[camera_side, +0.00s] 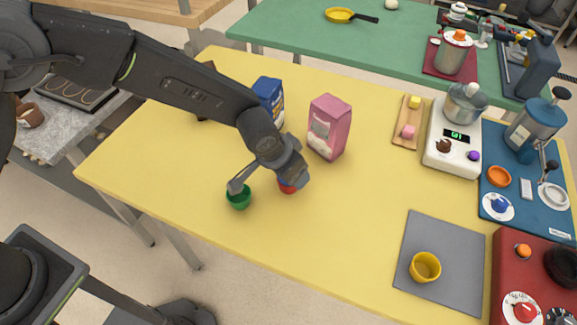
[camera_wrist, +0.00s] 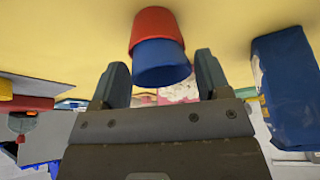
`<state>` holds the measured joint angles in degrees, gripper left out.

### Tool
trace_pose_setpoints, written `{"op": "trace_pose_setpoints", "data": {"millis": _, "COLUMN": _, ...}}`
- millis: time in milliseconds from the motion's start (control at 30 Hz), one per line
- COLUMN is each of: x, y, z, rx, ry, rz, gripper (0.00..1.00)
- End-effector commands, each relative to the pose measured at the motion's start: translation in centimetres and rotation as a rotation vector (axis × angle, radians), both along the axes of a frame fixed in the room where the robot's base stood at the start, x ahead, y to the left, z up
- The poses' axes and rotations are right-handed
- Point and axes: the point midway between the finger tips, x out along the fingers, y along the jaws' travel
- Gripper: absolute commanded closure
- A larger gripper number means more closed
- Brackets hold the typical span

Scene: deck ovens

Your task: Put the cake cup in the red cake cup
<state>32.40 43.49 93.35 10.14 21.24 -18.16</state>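The red cake cup (camera_side: 288,188) stands on the yellow table, partly hidden by my gripper in the side view. In the wrist view, which is upside down, the red cup (camera_wrist: 153,24) has a blue cake cup (camera_wrist: 161,63) set in line with it, apparently nested in its mouth. My gripper (camera_side: 268,186) is spread open above and around the cups. In the wrist view the fingers (camera_wrist: 162,75) stand on both sides of the blue cup, with a gap visible at each side. A green cake cup (camera_side: 239,197) stands just left of the red one, close to one fingertip.
A pink bag (camera_side: 329,127) and a blue package (camera_side: 268,92) stand behind my gripper. A yellow cup (camera_side: 425,267) is on a grey mat (camera_side: 433,229) at the right. A white scale (camera_side: 455,150) stands farther back. The table's front middle is clear.

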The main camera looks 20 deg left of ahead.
Motion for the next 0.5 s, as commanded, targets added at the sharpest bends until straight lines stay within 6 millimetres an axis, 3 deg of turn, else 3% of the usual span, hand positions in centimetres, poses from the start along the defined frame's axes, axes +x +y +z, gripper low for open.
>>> {"op": "trace_pose_setpoints", "data": {"millis": 100, "x": 0.0, "y": 0.0, "z": 0.0, "rx": 0.000, "ry": 0.001, "rz": 0.000, "gripper": 0.20}}
{"op": "trace_pose_setpoints", "data": {"millis": 333, "x": 0.0, "y": 0.0, "z": 0.1, "rx": 0.000, "ry": 0.000, "rz": 0.000, "gripper": 0.20}}
{"op": "trace_pose_setpoints", "data": {"millis": 500, "x": -0.1, "y": 0.0, "z": 1.7, "rx": -0.002, "ry": -0.002, "rz": 0.000, "gripper": 0.20}}
